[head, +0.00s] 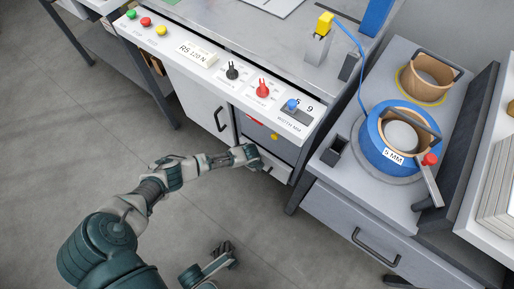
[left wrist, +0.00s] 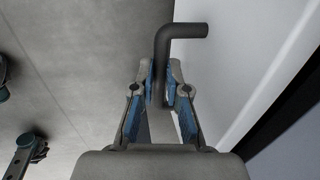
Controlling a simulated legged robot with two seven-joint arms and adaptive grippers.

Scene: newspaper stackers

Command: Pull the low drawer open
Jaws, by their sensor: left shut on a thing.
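The low drawer (head: 278,172) is a pale front under the machine's worktop, below a grey recess. My left gripper (head: 256,160) is at this drawer's front and covers part of it. In the left wrist view, the left gripper (left wrist: 161,92) has its blue-padded fingers closed on a dark bar handle (left wrist: 163,45), whose bent end sticks out beyond the fingertips. The pale front (left wrist: 245,65) runs beside the handle on the right. I cannot tell whether the drawer is ajar. My right gripper (head: 222,256) is low over the floor, away from the drawer; its fingers are too small to judge.
A white control panel (head: 196,54) with buttons and knobs overhangs the drawer. A grey cabinet door (head: 195,98) is left of it. On the right, a grey cabinet with a handled drawer (head: 375,235) stands close by. The floor (head: 90,165) in front is clear.

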